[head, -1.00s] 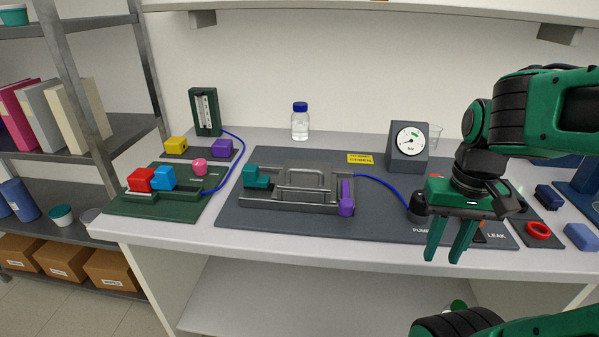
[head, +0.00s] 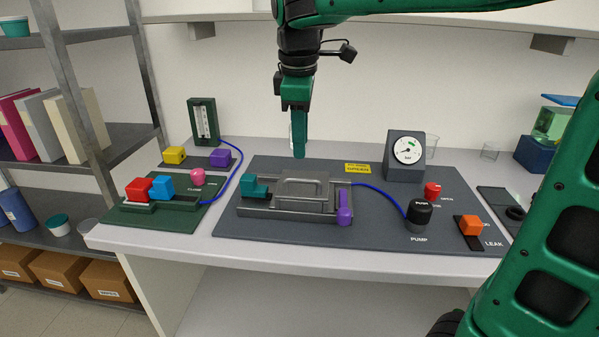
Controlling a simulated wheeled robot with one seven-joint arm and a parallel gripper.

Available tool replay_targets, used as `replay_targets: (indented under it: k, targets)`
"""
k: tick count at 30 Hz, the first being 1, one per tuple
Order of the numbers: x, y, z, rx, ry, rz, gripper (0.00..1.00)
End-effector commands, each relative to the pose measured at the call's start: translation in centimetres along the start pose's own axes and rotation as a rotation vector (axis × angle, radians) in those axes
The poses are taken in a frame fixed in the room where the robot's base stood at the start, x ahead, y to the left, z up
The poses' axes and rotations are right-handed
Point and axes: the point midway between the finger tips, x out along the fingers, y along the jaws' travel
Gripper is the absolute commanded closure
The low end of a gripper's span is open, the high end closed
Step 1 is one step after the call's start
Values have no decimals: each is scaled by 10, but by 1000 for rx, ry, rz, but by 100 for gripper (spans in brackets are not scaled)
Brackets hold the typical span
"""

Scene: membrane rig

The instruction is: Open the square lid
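The square lid (head: 312,189) is a grey plate with a raised bar handle, lying flat on the grey rig base (head: 275,212). A teal block (head: 254,188) sits at its left side and a purple upright lever (head: 345,208) at its right side. My gripper (head: 299,156) points straight down above and a little behind the lid, apart from it. I see it edge-on, so one finger hides the other and the gap between them does not show. Nothing is seen hanging from it.
A gauge (head: 407,155), a black pump knob (head: 419,213), a red block (head: 432,191) and an orange block (head: 471,225) stand to the right. Red (head: 138,188) and blue (head: 162,187) blocks sit on a green panel at left. A bottle is mostly hidden behind my gripper.

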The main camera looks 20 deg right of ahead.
Motion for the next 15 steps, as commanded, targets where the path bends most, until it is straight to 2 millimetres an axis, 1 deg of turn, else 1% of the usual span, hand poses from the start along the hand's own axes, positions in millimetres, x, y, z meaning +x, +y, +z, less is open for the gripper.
replay_targets:
  k: [9,15]
  targets:
    - [56,-1,1,3,-3,-3,71]
    - [83,-1,1,3,-2,-4,71]
